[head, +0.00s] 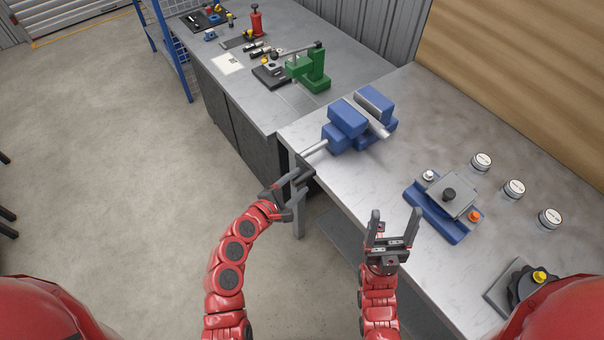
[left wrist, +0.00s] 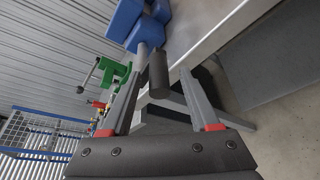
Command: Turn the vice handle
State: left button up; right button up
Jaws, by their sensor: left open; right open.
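The blue vice (head: 347,118) sits at the near-left edge of the metal workbench, with a pale screw rod (head: 315,151) sticking out past the edge. A dark cylindrical vice handle grip (head: 305,172) is at the rod's outer end. My left gripper (head: 294,184) is open right by this grip. In the left wrist view the dark grip (left wrist: 158,74) shows between the two finger tips, with no clear contact, and the blue vice (left wrist: 128,22) is beyond. My right gripper (head: 394,222) is open and empty, pointing up near the bench's front edge.
A blue-and-grey fixture (head: 440,208), several round white-topped pieces and a dark clamp with a yellow knob (head: 515,288) are on the near bench (head: 420,130). A green press (head: 310,70) stands on the far bench. The floor at left is open.

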pick_arm(q)
jog(key=shift+x, duration=1.4)
jog(key=shift+r, duration=0.1)
grip_shut()
dwell(0.4)
